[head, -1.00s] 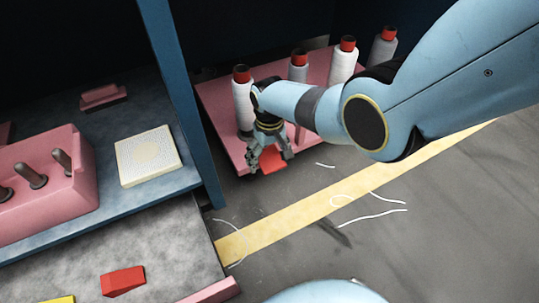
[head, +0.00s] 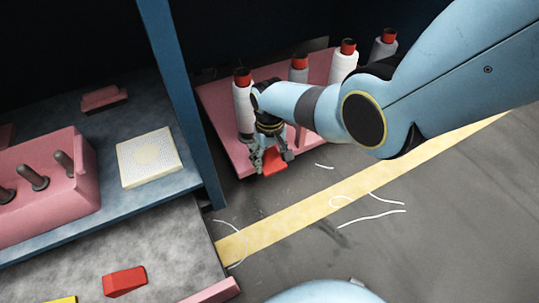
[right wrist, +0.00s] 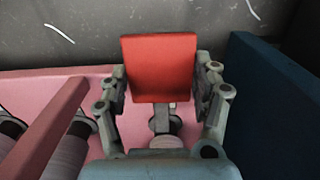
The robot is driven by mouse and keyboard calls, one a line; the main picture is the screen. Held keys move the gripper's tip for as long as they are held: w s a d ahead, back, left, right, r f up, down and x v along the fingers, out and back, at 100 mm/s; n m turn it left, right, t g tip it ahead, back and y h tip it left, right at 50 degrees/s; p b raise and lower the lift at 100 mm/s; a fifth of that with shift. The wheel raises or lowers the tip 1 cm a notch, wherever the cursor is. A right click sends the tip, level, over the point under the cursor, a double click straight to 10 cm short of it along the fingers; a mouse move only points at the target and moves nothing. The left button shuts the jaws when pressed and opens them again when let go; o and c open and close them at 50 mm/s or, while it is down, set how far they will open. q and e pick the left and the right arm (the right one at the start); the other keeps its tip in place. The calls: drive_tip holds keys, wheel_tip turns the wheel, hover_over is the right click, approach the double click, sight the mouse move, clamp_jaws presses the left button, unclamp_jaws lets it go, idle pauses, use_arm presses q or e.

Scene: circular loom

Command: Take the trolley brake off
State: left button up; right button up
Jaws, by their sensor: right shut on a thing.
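The pink trolley (head: 228,139) stands on the floor and carries several white bobbins with red tops. A red brake pedal (head: 274,162) sticks out at the trolley's front edge. My right gripper (head: 271,160) is down at this pedal, beside the nearest bobbin (head: 243,105). In the right wrist view, the red pedal (right wrist: 160,68) lies between the two fingers of my right gripper (right wrist: 165,85), which are shut on its sides. A grey round mount shows under the pedal. My left gripper is not in view.
A blue post (head: 182,100) stands close to the left of the trolley. Left of it are a shelf with a pink peg block (head: 50,190) and a cream pad (head: 149,157), and a lower grey surface with a red block (head: 124,281). White thread scraps lie on the floor by the yellow line (head: 300,212).

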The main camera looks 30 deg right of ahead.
sight(269, 158)
drive_tip(key=shift+w+r, duration=0.45)
drive_tip(key=o, duration=1.7)
drive_tip(key=shift+s+f, duration=0.1)
drive_tip(key=shift+o, duration=0.2)
wheel_tip(269, 158, up, 12)
